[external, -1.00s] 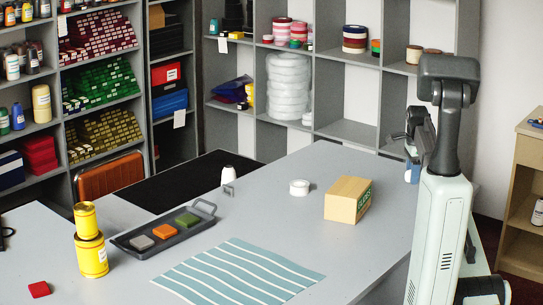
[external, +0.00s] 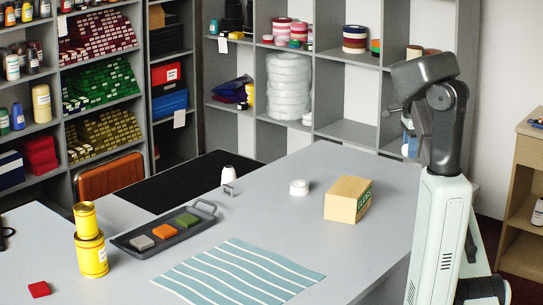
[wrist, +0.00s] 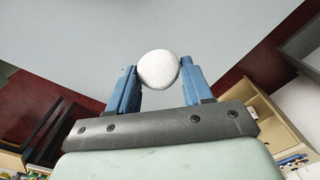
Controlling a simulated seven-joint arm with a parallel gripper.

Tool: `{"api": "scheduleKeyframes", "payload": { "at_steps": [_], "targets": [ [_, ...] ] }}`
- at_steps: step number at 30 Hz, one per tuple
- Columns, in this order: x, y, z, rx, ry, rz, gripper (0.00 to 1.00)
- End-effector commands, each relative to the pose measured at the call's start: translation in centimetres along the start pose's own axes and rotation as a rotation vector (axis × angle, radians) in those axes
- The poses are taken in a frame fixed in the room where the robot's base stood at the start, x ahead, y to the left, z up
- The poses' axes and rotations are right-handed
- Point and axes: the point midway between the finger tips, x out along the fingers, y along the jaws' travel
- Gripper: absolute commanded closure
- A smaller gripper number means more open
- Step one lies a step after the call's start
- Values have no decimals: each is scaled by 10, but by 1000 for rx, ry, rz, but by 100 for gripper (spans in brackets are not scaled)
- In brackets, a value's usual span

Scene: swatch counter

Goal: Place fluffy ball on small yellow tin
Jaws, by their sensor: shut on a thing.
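A pale grey-white round ball (wrist: 158,70) sits between the blue fingertips of my gripper (wrist: 159,76) in the wrist view. The gripper is shut on it. In the external view only a bit of blue finger (external: 409,148) shows beside my arm at the right, and I cannot make out the ball there. The small yellow tin (external: 86,220) stands upright on top of a larger yellow tin (external: 92,256) at the left of the counter. My gripper is far to the right of both tins.
A dark tray (external: 127,243) with grey, orange and green swatches lies right of the tins. A striped cloth (external: 240,275), a cardboard box (external: 347,200), a white tape roll (external: 299,187) and a red swatch (external: 39,289) also lie on the grey counter (external: 290,225).

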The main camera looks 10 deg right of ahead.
Motion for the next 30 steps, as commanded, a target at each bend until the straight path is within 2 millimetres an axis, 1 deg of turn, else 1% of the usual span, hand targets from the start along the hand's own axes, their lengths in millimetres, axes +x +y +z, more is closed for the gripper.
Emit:
{"api": "scheduleKeyframes", "payload": {
  "at_steps": [1, 5, 6, 7, 11, 12, 14, 15, 17, 18, 23, 24, 29, 30],
  "targets": [
    [0, 0, 14, -18, 0, 0, 78],
    [0, 0, 55, -71, 0, -1, 78],
    [-1, 0, 70, -91, 0, -1, 78],
    [-1, 1, 81, -105, 0, -1, 78],
    [-2, 5, 128, -166, 0, -1, 78],
    [-3, 7, 142, -185, 0, -1, 78],
    [-4, 10, 164, -213, 0, -1, 78],
    [-5, 12, 178, -231, 0, -1, 78],
    [-6, 16, 199, -259, 0, -1, 78],
    [-7, 19, 214, -278, 0, -2, 78],
    [-11, 33, 270, -353, 0, -2, 78],
    [-12, 37, 284, -372, 0, -2, 78],
    [-17, 54, 339, -446, 0, -2, 78],
    [-18, 59, 354, -465, 0, -2, 78]
  ]
}}
